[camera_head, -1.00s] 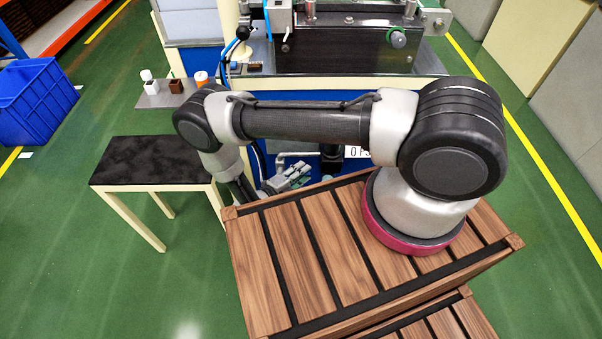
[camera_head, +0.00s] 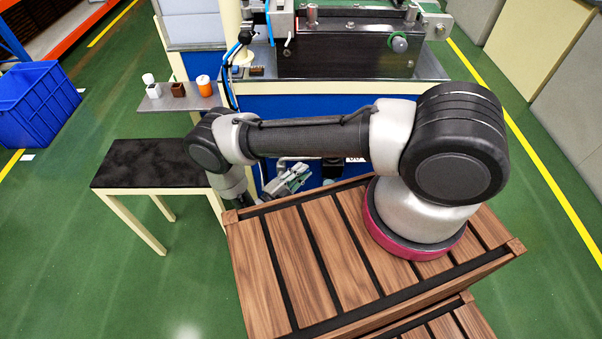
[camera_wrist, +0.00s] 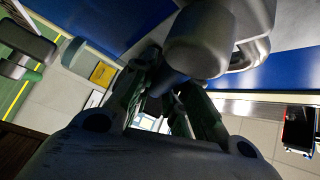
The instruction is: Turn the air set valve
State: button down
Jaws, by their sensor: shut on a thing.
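My gripper (camera_head: 294,179) reaches down in front of the blue machine base, beyond the wooden-slatted top, in the head view. In the wrist view, my gripper's fingers (camera_wrist: 166,98) are closed in around a dark part of the air set valve (camera_wrist: 165,79). The contact is shadowed and partly hidden by the fingers. Grey rounded bodies of the air set (camera_wrist: 203,42) loom close above the fingertips. In the head view, the valve itself cannot be made out clearly; a silver pipe (camera_head: 292,159) runs just behind the gripper.
The machine (camera_head: 345,50) stands behind on the blue base (camera_head: 285,103). A side shelf (camera_head: 155,103) holds a white item, a brown block and an orange cup (camera_head: 204,86). A black-topped table (camera_head: 150,163) is at left. A blue crate (camera_head: 38,100) stands on the floor.

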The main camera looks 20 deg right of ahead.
jog(key=c, duration=1.4)
grip_release()
jog(key=shift+v, duration=4)
